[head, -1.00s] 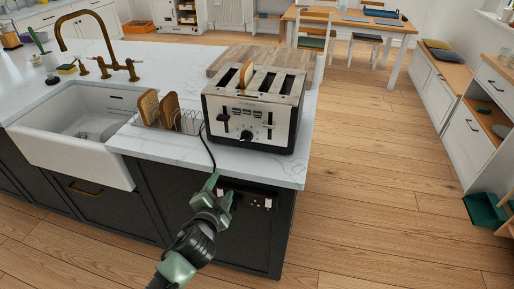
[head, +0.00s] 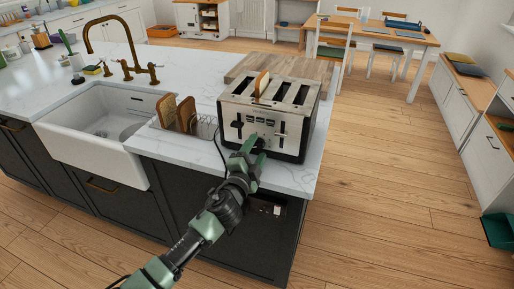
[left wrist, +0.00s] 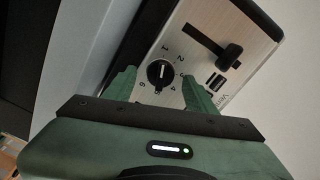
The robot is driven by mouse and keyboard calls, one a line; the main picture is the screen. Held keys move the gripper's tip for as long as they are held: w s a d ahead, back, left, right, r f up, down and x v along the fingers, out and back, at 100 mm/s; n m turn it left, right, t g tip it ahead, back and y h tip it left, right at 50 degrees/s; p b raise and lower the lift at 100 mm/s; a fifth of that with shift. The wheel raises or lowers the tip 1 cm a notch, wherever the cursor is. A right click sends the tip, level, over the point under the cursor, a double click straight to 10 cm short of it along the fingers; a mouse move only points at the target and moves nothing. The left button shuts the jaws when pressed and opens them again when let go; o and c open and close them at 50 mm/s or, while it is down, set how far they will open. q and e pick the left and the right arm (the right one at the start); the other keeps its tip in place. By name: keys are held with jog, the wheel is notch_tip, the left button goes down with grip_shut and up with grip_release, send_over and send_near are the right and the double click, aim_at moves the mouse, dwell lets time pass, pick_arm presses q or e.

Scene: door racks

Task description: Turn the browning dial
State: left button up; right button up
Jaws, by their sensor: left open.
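The toaster (head: 290,125) is silver and black and stands on the marble counter, with a slice of bread (head: 262,84) in one slot. Its browning dial (left wrist: 160,72) is a round black knob with a white mark and numbers around it, on the front panel. My left gripper (head: 252,146) is in front of the toaster's front face at the dial, which it partly hides in the head view. In the left wrist view the open fingers (left wrist: 161,90) stand on either side of the dial; I cannot tell whether they touch it. A lever (left wrist: 230,55) is beside the dial. My right gripper is not in view.
A wire rack (head: 203,127) with bread slices stands left of the toaster. A cord runs down the counter front to a socket (head: 268,208). A wooden board (head: 270,66) lies behind the toaster, and a white sink (head: 90,150) is at left.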

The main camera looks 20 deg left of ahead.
pick_arm(q)
jog(key=shift+w, duration=0.4)
grip_shut()
jog(key=shift+m, duration=0.3)
